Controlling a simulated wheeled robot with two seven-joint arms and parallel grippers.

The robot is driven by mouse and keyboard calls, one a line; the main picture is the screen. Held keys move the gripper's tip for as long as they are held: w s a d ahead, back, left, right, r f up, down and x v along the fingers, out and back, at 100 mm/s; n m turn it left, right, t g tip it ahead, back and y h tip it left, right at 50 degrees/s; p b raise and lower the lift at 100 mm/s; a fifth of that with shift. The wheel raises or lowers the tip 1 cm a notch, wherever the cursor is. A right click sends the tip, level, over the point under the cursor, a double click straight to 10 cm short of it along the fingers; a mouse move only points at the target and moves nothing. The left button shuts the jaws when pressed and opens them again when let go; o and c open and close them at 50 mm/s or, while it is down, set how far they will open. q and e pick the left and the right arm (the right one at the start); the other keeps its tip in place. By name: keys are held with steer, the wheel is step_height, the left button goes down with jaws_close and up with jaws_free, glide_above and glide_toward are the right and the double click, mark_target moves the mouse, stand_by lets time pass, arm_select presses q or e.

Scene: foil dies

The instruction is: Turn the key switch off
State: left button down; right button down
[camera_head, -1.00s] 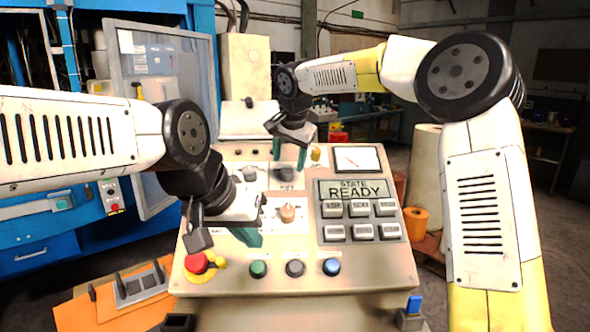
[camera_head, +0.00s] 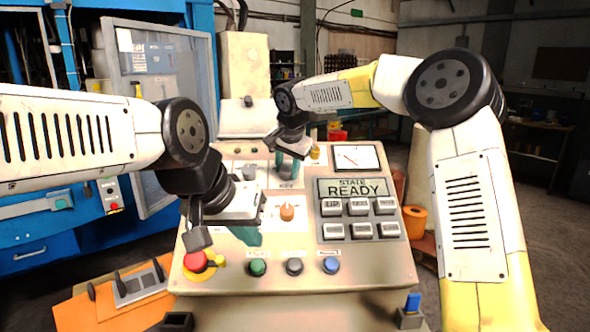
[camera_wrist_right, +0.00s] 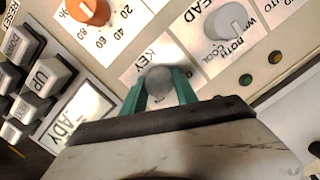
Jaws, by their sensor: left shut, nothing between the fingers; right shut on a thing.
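The key switch is a round grey knob (camera_wrist_right: 160,82) on the panel, beside the label KEY in the right wrist view. My right gripper (camera_wrist_right: 161,92) is shut on this knob, with one green finger on each side of it. In the head view my right gripper (camera_head: 287,169) reaches down to the KEY position on the panel's upper part and mostly hides the knob. My left gripper (camera_head: 247,236) is shut and empty, over the panel's left part above the push buttons. The angle of the key is hard to tell.
A grey selector knob (camera_wrist_right: 231,20) sits close to the key switch.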

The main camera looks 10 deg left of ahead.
steer(key=shift+n, duration=0.3)
steer(key=n, duration=0.3)
steer(key=shift+a+n+h, duration=0.1)
steer(key=shift+n+h, duration=0.2)
steer(key=shift+h, duration=0.1)
steer(key=n, duration=0.4)
steer(key=shift+a+h, duration=0.1)
steer(key=shift+h, duration=0.3)
steer(key=n, duration=0.4)
steer(key=shift+n+t+h, duration=0.3)
steer(key=n, duration=0.4)
steer(key=shift+s, duration=0.1)
steer(key=shift+n+t, duration=0.3)
steer(key=c, duration=0.9)
jaws_free()
steer(key=shift+c, duration=0.2)
